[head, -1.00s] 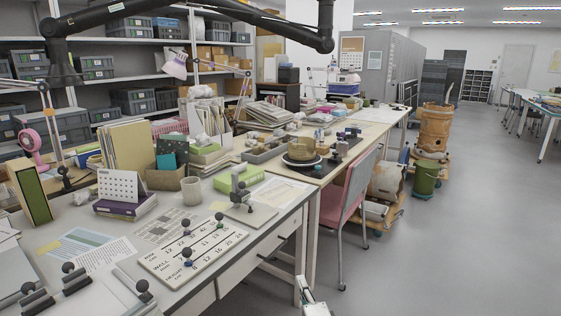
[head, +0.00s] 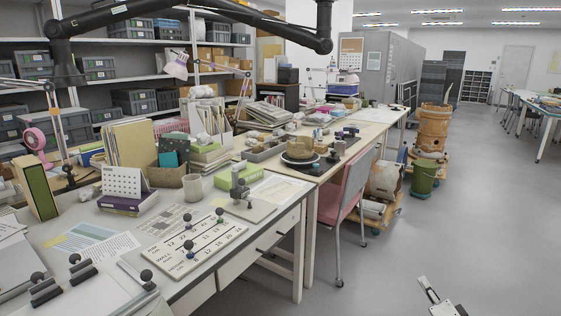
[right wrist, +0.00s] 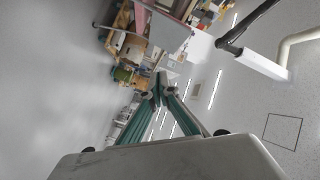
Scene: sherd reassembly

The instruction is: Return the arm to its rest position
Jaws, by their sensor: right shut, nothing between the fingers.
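My right gripper (head: 425,284) shows at the bottom right of the head view, over bare grey floor and to the right of the worktable (head: 285,232). It is shut and empty. In the right wrist view its fingers (right wrist: 160,84) come together at their tips with nothing between them. It is clear of the table, the chair and the objects on the table. My left gripper is not in the head view.
A pink chair (head: 345,193) stands against the table. A green bin (head: 424,178) and a wooden barrel (head: 434,128) are farther back. The table holds a marked board (head: 195,247), a mug (head: 194,187) and books. The floor on the right is free.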

